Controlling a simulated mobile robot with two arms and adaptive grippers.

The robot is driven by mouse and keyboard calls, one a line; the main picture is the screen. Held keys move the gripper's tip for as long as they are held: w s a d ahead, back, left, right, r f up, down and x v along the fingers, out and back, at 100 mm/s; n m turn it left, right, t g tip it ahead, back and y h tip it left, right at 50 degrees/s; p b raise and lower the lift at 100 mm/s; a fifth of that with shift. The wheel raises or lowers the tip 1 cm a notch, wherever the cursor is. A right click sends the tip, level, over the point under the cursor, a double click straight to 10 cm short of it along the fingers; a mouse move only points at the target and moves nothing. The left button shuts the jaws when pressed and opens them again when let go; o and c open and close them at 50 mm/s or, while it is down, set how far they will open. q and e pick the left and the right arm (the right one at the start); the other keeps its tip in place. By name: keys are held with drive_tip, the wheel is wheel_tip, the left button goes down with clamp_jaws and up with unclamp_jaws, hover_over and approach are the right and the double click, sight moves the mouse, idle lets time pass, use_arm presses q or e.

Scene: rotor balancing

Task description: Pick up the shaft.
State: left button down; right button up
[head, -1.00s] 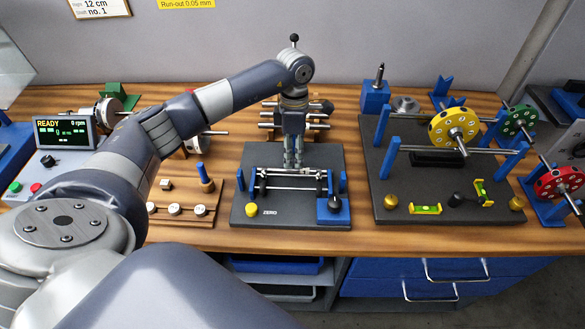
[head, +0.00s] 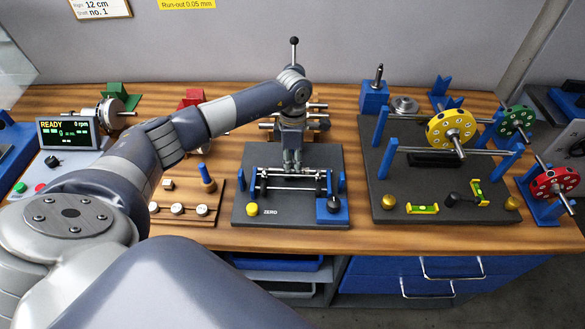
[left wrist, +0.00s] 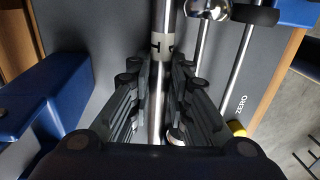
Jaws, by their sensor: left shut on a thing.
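The shaft is a thin bright metal rod lying across a dark fixture plate (head: 242,212) marked ZERO, between blue supports. In the left wrist view the shaft (left wrist: 167,15) runs away from me and carries a pale band with black marks (left wrist: 161,46). My left gripper (head: 292,170) points down over the fixture. In the left wrist view its fingers (left wrist: 158,72) are on both sides of the shaft, shut on it near the band. In the head view the fingers hide part of the shaft. My right gripper is not in view.
To the right is a dark stand with a yellow disc (head: 437,139) on a shaft. A wooden weight tray (head: 192,222) and a display (head: 66,133) are left.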

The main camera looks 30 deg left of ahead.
use_arm(q)
wheel_tip(320, 180, up, 9)
drive_tip(key=b, duration=0.2)
drive_tip(key=shift+f+b, duration=0.15)
drive_tip(key=shift+b, duration=0.25)
drive_tip(key=shift+r, duration=0.75)
